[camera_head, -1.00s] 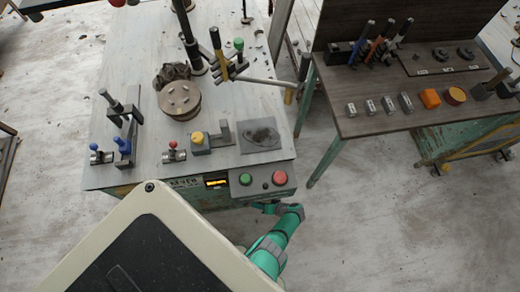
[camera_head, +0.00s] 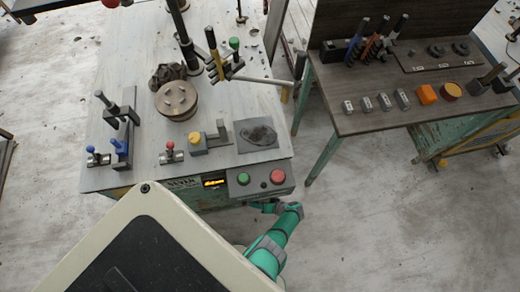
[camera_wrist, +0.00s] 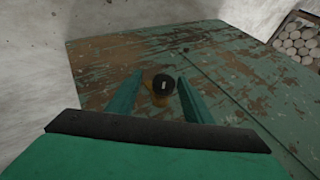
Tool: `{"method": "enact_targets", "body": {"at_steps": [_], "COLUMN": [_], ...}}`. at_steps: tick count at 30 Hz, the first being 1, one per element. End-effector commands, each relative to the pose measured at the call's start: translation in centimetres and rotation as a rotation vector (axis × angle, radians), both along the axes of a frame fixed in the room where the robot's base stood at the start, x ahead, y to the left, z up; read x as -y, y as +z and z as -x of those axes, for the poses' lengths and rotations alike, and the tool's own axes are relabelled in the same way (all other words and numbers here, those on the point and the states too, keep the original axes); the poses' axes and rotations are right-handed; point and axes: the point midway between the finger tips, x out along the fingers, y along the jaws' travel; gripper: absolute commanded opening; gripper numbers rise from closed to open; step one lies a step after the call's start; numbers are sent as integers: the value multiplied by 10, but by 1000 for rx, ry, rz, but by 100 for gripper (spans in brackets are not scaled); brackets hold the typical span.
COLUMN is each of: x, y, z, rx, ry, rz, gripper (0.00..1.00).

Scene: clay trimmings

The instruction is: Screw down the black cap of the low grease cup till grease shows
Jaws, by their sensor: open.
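The black cap (camera_wrist: 164,84) of the grease cup shows in the wrist view with a pale mark on its top. My gripper (camera_wrist: 160,76) is open, with one finger on each side of the cap. Gaps show between the fingers and the cap, so it is not gripped. In the head view my gripper (camera_head: 266,207) is low at the front edge of the bench, and the grease cup is hidden. No grease can be made out around the cap.
The bench (camera_head: 222,100) overhangs near my gripper, with a green button (camera_head: 243,179) and a red button (camera_head: 278,176) on its front box. A second table (camera_head: 345,122) stands to the right. A crate of round pale pieces (camera_wrist: 299,42) is at the wrist view's upper right.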

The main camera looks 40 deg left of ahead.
Motion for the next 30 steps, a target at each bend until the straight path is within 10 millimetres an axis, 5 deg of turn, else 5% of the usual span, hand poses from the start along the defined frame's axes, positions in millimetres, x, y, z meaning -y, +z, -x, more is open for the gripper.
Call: {"method": "enact_targets", "body": {"at_steps": [10,30], "x": [12,67], "y": [13,78], "z": [-3,-17], "rx": [2,1], "ry": [1,-3], "rz": [0,1], "gripper": [46,46]}}
